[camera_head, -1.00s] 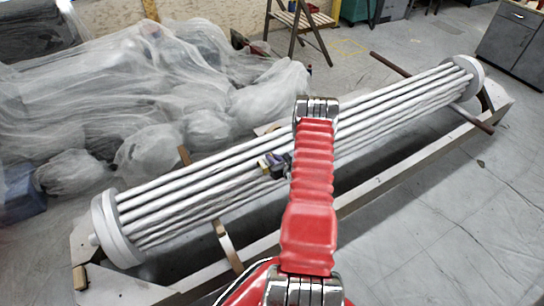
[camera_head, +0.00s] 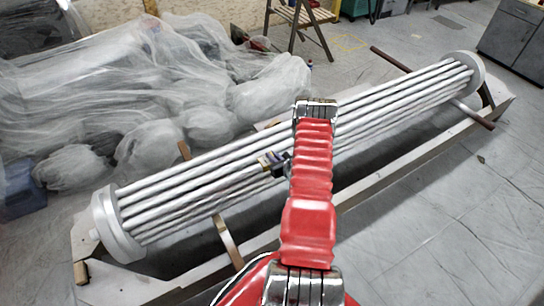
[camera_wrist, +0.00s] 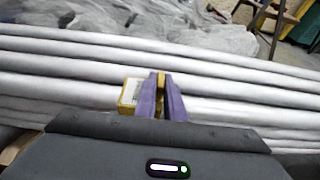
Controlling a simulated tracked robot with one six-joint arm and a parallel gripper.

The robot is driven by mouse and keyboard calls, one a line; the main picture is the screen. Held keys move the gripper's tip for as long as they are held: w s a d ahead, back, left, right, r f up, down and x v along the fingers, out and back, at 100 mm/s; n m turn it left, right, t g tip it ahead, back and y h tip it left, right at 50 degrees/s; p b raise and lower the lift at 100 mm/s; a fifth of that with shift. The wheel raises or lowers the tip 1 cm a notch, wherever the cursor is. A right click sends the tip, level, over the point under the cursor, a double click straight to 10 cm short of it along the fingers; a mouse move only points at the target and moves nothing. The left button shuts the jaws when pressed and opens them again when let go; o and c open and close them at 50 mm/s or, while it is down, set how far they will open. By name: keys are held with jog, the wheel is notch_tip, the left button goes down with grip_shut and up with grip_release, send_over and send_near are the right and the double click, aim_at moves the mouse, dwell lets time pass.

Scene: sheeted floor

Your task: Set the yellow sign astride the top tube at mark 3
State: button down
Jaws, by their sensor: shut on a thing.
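The yellow sign (camera_wrist: 130,95) shows in the wrist view as a small yellow piece with a pale face, just left of the purple fingers. A bit of yellow also shows between the fingers. My gripper (camera_wrist: 160,82) is shut on it. In the head view my gripper (camera_head: 276,164) is small and partly behind my red arm, with the sign (camera_head: 264,162) at its left side. The tube bundle (camera_head: 200,172) runs from lower left to upper right behind the sign. I cannot tell whether the sign touches a tube. No numbered mark can be read.
The bundle has round end plates (camera_head: 117,225) and lies over a pale frame (camera_head: 390,180) on the floor. Plastic-sheeted heaps (camera_head: 150,90) stand behind it at left. A wooden step stool (camera_head: 300,18) and a grey cabinet (camera_head: 512,35) stand farther back. The right floor is clear.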

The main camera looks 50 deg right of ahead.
dwell(0.4)
jog(key=c, duration=1.8)
grip_release()
jog(key=shift+o, duration=0.2)
jog(key=v, duration=1.3)
jog(key=shift+s+r, duration=0.2)
jog(key=shift+s, duration=0.15)
jog(key=shift+a, duration=0.1)
